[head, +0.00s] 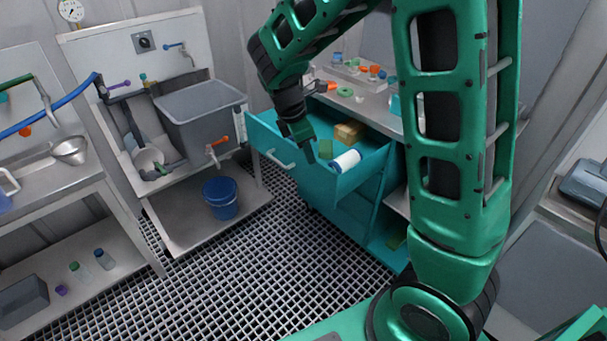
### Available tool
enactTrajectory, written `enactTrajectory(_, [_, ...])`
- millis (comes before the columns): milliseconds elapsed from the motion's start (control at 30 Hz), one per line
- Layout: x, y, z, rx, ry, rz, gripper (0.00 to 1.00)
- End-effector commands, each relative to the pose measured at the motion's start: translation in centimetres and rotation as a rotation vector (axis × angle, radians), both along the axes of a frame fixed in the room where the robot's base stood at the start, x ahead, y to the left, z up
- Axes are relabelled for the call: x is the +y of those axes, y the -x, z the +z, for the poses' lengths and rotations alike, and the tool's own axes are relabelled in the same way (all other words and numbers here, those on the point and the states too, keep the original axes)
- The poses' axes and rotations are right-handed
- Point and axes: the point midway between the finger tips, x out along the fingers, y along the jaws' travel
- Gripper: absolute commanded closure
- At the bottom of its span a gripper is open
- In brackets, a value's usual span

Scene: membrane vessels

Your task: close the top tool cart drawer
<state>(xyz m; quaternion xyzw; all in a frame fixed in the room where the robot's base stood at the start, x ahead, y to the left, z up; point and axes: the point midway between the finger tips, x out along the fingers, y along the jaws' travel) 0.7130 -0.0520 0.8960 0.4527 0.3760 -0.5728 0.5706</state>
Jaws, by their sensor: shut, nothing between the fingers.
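The teal tool cart (340,223) stands right of centre. Its top drawer (272,142) is pulled well out, with a light bar handle (270,160) on its front. Inside the drawer lie a white roll with a blue end (346,160), a brown box (350,132) and a green block (325,148). My gripper (306,155) is shut and empty. It points down at the drawer's front, close to the handle's right end and the green block. I cannot tell whether it touches the drawer.
A grey tank (200,112) on a metal stand and a blue bucket (220,197) are to the left. Small parts lie on the metal worktop (372,105) behind the drawer. The grated floor (210,270) in front is clear. A metal shelf (60,170) stands far left.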

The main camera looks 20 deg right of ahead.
Motion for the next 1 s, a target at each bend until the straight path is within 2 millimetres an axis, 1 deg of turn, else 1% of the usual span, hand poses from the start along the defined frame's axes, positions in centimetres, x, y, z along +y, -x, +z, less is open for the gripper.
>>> enactTrajectory(33, [1.6, -1.0, -1.1, 0.023, 0.020, 0.097, 1.00])
enactTrajectory(100, [3.2, -2.1, -2.0, 0.044, 0.042, 0.208, 1.00])
enactTrajectory(200, [4.7, -3.1, -2.9, 0.066, 0.065, 0.315, 1.00])
enactTrajectory(300, [5.5, -3.6, -3.5, 0.077, 0.076, 0.369, 1.00])
enactTrajectory(467, [5.1, -3.8, -4.8, 0.083, 0.080, 0.381, 1.00])
enactTrajectory(567, [4.5, -3.9, -6.2, 0.084, 0.079, 0.379, 1.00])
enactTrajectory(900, [2.1, -4.6, -12.1, 0.083, 0.079, 0.376, 1.00])
enactTrajectory(967, [1.8, -4.7, -13.1, 0.083, 0.078, 0.376, 1.00])
enactTrajectory(1000, [1.1, -5.0, -12.9, 0.079, 0.077, 0.373, 1.00])
